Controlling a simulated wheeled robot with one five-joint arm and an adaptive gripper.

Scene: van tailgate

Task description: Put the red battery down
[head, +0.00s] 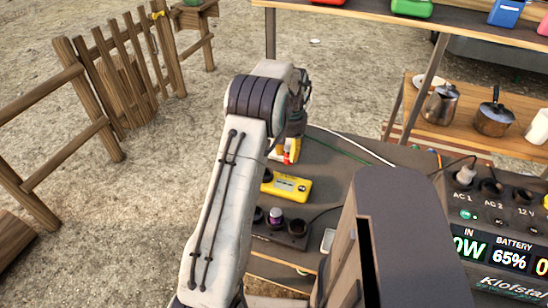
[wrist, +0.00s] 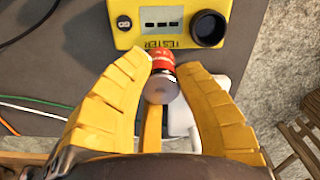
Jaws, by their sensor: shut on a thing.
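The red battery (wrist: 162,62) shows in the wrist view between the two yellow fingers of my gripper (wrist: 165,78), with its silver end (wrist: 161,90) toward the camera. My gripper is shut on it. In the head view my gripper (head: 287,150) is partly hidden by my arm, and a bit of red shows at its fingers. It is just beyond the yellow tester (head: 290,187) on the grey tabletop (head: 345,170). In the wrist view the tester (wrist: 165,40) lies just past the battery. I cannot tell whether the battery touches the surface.
A black socket block (head: 285,232) with a purple-topped piece (head: 275,216) stands nearer than the tester. A power station (head: 495,235) is at the right. Green and white cables cross the tabletop. A kettle (head: 441,103) and pot (head: 493,118) stand on a wooden shelf behind.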

